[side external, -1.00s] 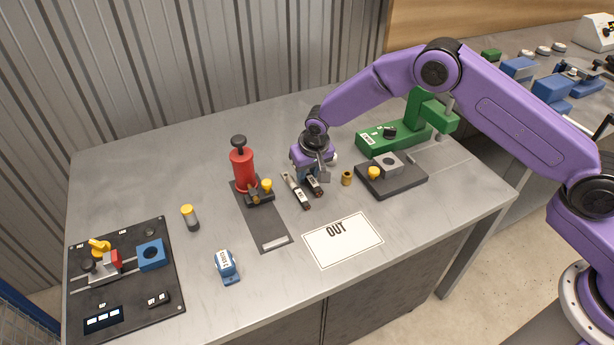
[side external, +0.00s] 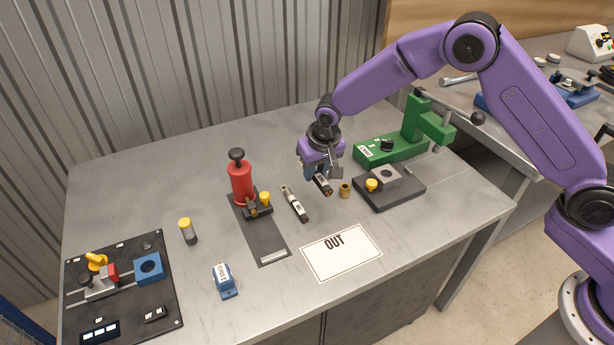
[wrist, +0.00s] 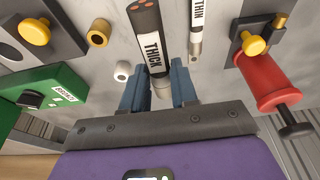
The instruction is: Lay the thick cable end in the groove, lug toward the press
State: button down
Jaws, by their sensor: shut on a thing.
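My gripper (side external: 318,173) is shut on the thick cable end (side external: 324,187), a black piece with a white label. In the wrist view the label on the thick cable end (wrist: 151,45) reads THICK, and its pale lug lies between my blue fingers (wrist: 160,88). The piece appears raised a little above the bench. The thin cable end (side external: 295,204) lies on the bench to its left. A green press (side external: 405,145) stands behind, to the right. A red upright tool (side external: 241,183) stands to the left on a dark strip. I cannot make out which part is the groove.
A brass bushing (side external: 345,190) and a dark base (side external: 398,190) with a grey block and yellow knob stand to the right. A white OUT card (side external: 341,262) lies in front. A blue block (side external: 225,281), a yellow-capped cylinder (side external: 187,231) and a black board (side external: 155,305) are left.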

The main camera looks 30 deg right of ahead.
jog(key=s+d+r, duration=0.4)
jog(key=s+r, duration=0.2)
jog(key=s, duration=0.4)
jog(key=s+d+r, duration=0.2)
jog(key=d, duration=0.7)
jog(key=s+d+r, duration=0.2)
jog(key=d, duration=0.8)
jog(key=s+f, duration=0.4)
jog(key=f, duration=0.1)
jog(key=shift+s+f, duration=0.15)
jog(key=shift+f, duration=0.05)
send_over(409, 181)
jog(key=s, duration=0.1)
notch_tip(409, 181, down, 2)
jog(key=f, duration=0.1)
jog(key=shift+f, duration=2.75)
jog(key=shift+f, duration=0.4)
